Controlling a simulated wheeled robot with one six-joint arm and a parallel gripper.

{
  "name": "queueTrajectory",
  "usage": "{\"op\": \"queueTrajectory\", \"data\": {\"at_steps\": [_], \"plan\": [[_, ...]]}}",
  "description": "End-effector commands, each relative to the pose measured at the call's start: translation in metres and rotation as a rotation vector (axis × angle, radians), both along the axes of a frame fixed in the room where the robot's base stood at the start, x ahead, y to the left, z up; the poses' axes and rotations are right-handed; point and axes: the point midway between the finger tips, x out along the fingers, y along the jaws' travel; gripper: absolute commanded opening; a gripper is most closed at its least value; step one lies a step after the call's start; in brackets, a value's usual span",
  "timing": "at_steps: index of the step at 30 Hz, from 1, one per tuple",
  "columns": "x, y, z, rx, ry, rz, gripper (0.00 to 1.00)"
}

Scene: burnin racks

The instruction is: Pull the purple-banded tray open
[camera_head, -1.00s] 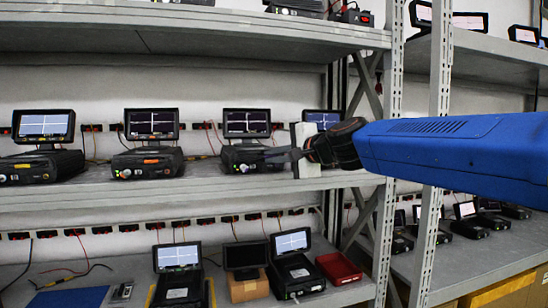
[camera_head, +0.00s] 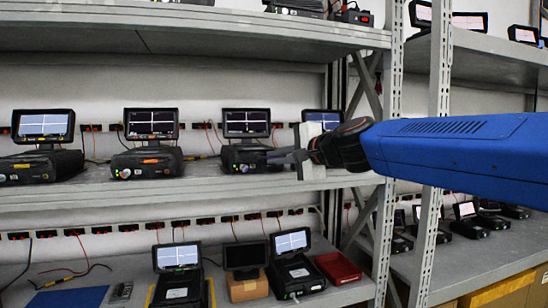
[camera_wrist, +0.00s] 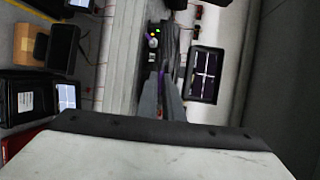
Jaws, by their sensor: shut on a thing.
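A dark device (camera_head: 243,157) with a small screen stands on the middle shelf, right of two similar ones. My gripper (camera_head: 275,157) reaches in from the right across its front. In the wrist view a purple strip (camera_wrist: 162,76) shows between the close-set fingers of my gripper (camera_wrist: 161,84). The strip appears to belong to the purple-banded tray, and the fingers are shut on it. The fingers hide most of the tray's front, so I cannot tell how far out it stands. Green lights on a dark unit show just beyond the fingertips.
The upper shelf (camera_head: 180,35) lies above my arm. A rack upright (camera_head: 388,150) stands behind the arm.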

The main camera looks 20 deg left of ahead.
Motion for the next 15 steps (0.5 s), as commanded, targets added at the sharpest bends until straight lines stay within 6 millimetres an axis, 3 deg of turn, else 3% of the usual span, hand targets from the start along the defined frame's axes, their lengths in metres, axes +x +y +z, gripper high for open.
{"op": "queueTrajectory", "data": {"at_steps": [15], "plan": [[-0.078, -0.053, 0.001, 0.000, -0.001, 0.000, 0.00]]}}
